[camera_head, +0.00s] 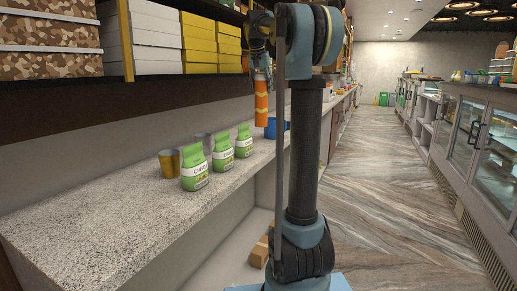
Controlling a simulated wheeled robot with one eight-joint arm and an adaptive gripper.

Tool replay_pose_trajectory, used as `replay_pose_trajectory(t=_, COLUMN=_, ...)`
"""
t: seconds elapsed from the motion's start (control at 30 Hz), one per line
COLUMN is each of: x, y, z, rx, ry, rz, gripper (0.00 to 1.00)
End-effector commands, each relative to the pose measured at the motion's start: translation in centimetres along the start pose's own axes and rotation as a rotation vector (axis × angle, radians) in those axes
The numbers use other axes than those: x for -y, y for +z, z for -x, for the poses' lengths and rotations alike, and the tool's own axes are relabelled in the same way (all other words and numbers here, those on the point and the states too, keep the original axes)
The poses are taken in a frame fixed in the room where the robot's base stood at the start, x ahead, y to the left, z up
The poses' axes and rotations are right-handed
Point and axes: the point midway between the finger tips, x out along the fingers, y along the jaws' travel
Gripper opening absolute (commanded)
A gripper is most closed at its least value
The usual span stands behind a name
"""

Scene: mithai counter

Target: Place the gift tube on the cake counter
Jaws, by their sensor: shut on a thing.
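The gift tube (261,101) is orange with pale zigzag bands. It hangs roughly upright from my gripper (261,74), which is shut around its upper end. The tube is in the air, in front of the left-hand counter's far part. A glass-fronted display counter (466,135) runs along the right side of the aisle, with several items on top. I cannot tell for sure whether this is the cake counter. My arm's column stands between the tube and the aisle and hides part of the left counter.
A speckled stone counter (95,222) runs along the left, bearing several green snack bags (222,152), a gold cup (169,163) and a blue container (270,128). Shelves with yellow boxes (198,47) overhang it. A cardboard box (260,250) lies below. The aisle floor (375,200) is clear.

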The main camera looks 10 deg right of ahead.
Motion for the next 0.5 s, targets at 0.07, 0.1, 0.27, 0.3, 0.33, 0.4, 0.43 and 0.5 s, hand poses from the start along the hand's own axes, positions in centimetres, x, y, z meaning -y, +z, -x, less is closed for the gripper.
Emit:
replay_pose_trajectory(t=0.07, x=0.2, y=0.1, z=0.0, rx=0.000, ry=-0.001, rz=0.003, gripper=0.09)
replay_pose_trajectory(t=0.1, x=0.3, y=0.1, z=0.1, rx=0.000, ry=-0.001, rz=0.003, gripper=0.09)
replay_pose_trajectory(t=0.27, x=0.5, y=0.4, z=-0.3, rx=0.000, ry=-0.002, rz=0.005, gripper=0.09)
replay_pose_trajectory(t=0.3, x=0.5, y=0.5, z=-0.7, rx=0.000, ry=-0.002, rz=0.006, gripper=0.09)
replay_pose_trajectory(t=0.33, x=0.5, y=0.7, z=-1.1, rx=0.000, ry=-0.002, rz=0.006, gripper=0.09)
replay_pose_trajectory(t=0.4, x=0.5, y=1.2, z=-2.1, rx=0.000, ry=-0.002, rz=0.006, gripper=0.09)
replay_pose_trajectory(t=0.43, x=0.5, y=1.4, z=-2.6, rx=0.000, ry=-0.003, rz=0.006, gripper=0.09)
replay_pose_trajectory(t=0.5, x=0.5, y=1.8, z=-3.6, rx=0.000, ry=-0.002, rz=0.006, gripper=0.09)
